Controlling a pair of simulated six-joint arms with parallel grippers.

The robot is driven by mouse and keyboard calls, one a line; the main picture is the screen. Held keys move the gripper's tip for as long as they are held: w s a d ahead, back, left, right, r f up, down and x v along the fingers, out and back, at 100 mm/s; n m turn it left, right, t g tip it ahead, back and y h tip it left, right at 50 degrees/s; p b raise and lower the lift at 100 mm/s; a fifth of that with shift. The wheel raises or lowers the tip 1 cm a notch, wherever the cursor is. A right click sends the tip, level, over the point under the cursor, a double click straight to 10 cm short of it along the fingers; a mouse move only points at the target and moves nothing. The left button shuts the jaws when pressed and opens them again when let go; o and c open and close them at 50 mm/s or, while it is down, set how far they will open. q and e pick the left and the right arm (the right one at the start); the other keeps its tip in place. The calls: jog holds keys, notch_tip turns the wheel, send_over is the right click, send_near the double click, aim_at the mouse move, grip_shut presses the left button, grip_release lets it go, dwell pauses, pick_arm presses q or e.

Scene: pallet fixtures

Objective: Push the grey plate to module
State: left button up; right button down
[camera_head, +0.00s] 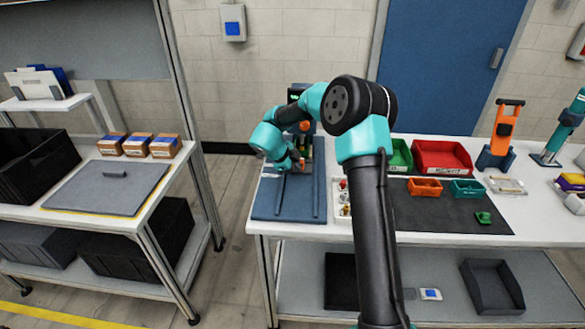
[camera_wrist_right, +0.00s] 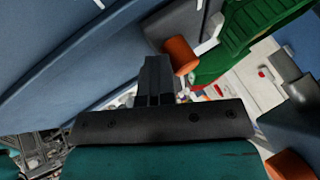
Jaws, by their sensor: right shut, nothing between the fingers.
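My right gripper (camera_head: 298,166) is shut and empty, low over the back part of a blue-grey plate with raised rails (camera_head: 290,200) on the right table. In the right wrist view its closed fingers (camera_wrist_right: 157,78) point at an orange cylinder (camera_wrist_right: 181,55) and a green part (camera_wrist_right: 250,35); contact cannot be told. A module with green and orange parts (camera_head: 302,128) stands behind the gripper, partly hidden by my arm. A flat grey plate with a small handle (camera_head: 90,196) lies on the left table. My left gripper is not in view.
Small boxes (camera_head: 138,145) and a black crate (camera_head: 32,165) stand around the flat plate on the left table. A dark mat (camera_head: 440,225) with small bins lies right of my arm. A red bin (camera_head: 442,157) stands behind it. A floor gap separates the tables.

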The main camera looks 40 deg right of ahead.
jog(key=shift+w+d, duration=0.1)
jog(key=shift+d, duration=0.1)
jog(key=a, duration=0.1)
jog(key=s+a, duration=0.2)
jog(key=a, duration=0.1)
jog(key=shift+s+r, duration=0.2)
jog(key=shift+s, duration=0.05)
jog(key=v, duration=0.9)
jog(key=shift+r, duration=0.2)
jog(key=shift+a, duration=0.25)
